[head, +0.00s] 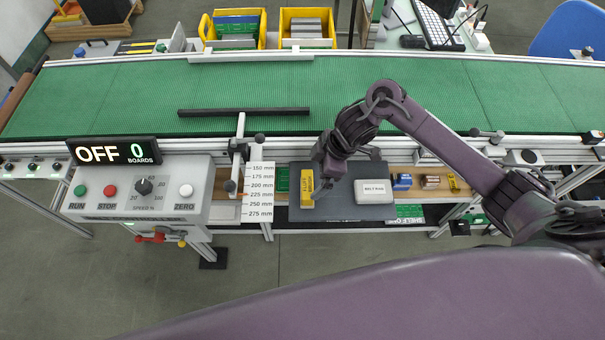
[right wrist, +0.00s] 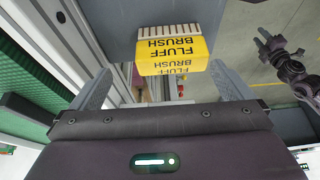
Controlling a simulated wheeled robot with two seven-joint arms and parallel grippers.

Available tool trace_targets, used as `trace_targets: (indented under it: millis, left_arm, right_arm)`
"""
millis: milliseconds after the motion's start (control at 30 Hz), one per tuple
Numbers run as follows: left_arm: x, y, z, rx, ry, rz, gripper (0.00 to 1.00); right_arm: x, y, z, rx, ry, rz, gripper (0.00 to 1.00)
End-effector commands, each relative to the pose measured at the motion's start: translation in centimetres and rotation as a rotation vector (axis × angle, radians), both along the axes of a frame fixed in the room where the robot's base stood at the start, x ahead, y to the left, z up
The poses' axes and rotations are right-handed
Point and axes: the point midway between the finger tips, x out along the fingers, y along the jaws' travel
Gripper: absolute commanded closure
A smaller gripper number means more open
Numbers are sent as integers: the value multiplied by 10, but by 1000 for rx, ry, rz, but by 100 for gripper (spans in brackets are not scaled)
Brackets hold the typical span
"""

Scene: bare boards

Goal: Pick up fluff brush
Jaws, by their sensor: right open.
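The fluff brush (head: 307,187) is a yellow block with dark lettering and a pale bristle strip. It lies at the left side of a dark grey tray (head: 345,212) under the conveyor's near edge. My right gripper (head: 322,187) is low over the tray at the brush. In the right wrist view the brush (right wrist: 172,63) is between the two grey fingers of the open right gripper (right wrist: 160,76), with gaps at both sides. I cannot tell how far above the tray the fingertips are.
A white belt wipe box (head: 373,191) lies on the tray, right of the brush. Blue (head: 402,181) and brown (head: 431,181) small items sit further right. The green conveyor (head: 400,95) runs behind; a control box (head: 140,190) and a ruler plate (head: 260,190) stand left.

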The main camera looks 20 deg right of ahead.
Motion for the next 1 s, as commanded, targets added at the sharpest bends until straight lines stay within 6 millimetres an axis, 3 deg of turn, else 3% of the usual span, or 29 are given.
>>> trace_targets:
  millis: [200,333,500,700,833,1000]
  left_arm:
    - [-53,3,-2,5,76,0,64]
    - [-73,4,4,7,104,0,64]
    - [-55,3,8,6,78,0,64]
    - [-24,1,11,1,32,1,64]
    - [-28,1,11,2,38,1,64]
    - [-43,2,10,3,59,1,64]
  right_arm:
    - [1,11,-22,1,3,-1,0]
    - [0,20,-35,1,4,1,0]
    - [1,31,-59,1,2,0,0]
    - [3,34,-67,0,-2,1,0]
    - [3,34,-67,0,-2,1,0]
    - [3,34,-67,0,-2,1,21]
